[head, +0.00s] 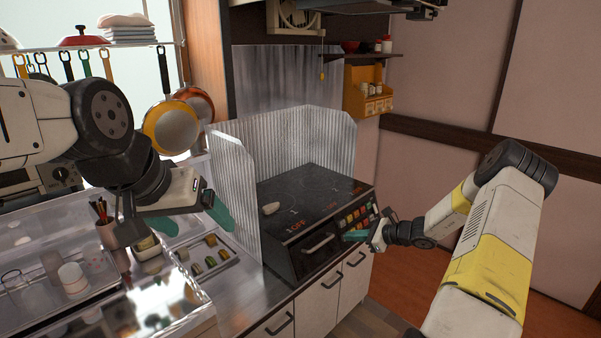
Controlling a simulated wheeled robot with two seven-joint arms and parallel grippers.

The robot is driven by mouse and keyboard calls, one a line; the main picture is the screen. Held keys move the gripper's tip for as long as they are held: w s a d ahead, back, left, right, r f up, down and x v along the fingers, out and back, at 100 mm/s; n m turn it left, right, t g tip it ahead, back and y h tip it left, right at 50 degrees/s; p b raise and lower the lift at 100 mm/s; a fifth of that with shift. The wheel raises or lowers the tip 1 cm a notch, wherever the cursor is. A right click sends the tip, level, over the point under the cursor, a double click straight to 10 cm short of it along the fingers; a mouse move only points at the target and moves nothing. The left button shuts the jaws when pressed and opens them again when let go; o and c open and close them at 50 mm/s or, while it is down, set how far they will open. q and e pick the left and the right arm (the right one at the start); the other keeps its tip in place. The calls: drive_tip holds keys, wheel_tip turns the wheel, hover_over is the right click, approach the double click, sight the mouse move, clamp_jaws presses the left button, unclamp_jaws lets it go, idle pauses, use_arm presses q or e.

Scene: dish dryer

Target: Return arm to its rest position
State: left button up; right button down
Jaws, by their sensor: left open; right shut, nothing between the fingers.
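My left gripper (192,221) is at the left of the head view, with its teal fingers spread apart and nothing seen between them. It hangs above the counter, near the corrugated metal splash guard. My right gripper (353,236) is shut and empty. Its teal fingers point left, in front of the stove's control panel as seen from the head. I cannot tell whether they touch the stove.
A black stove (315,190) stands behind the corrugated guard (235,185). A tray (208,256) with small coloured items lies on the counter. A utensil cup (108,233) and a clear dish dryer (35,270) are at left. The floor at lower right looks clear.

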drive_tip(key=s+a+r+n+g+h, duration=0.1)
drive_tip(key=s+a+r+n+g, duration=0.2)
drive_tip(key=r, duration=0.4)
drive_tip(key=s+a+r+n+h, duration=0.1)
drive_tip(key=s+a+r+n, duration=0.3)
drive_tip(key=s+r+n, duration=0.25)
drive_tip(key=s+a+r+n+g+h, duration=0.1)
drive_tip(key=s+a+r+n+g, duration=0.2)
drive_tip(key=r, duration=0.5)
drive_tip(key=s+r+n+t+h, duration=0.1)
drive_tip(key=s+r+n, duration=0.2)
drive_tip(key=s, duration=0.5)
drive_tip(key=s+r+n+t+h, duration=0.1)
drive_tip(key=s+r+n, duration=0.3)
drive_tip(key=s, duration=0.4)
drive_tip(key=s+d+r+n+t+h, duration=0.1)
drive_tip(key=s+r+n+t+h, duration=0.1)
drive_tip(key=s+r+n, duration=0.2)
drive_tip(key=s, duration=0.3)
drive_tip(key=shift+s+r+h, duration=0.15)
drive_tip(key=shift+s+h, duration=0.15)
drive_tip(key=shift+s, duration=0.1)
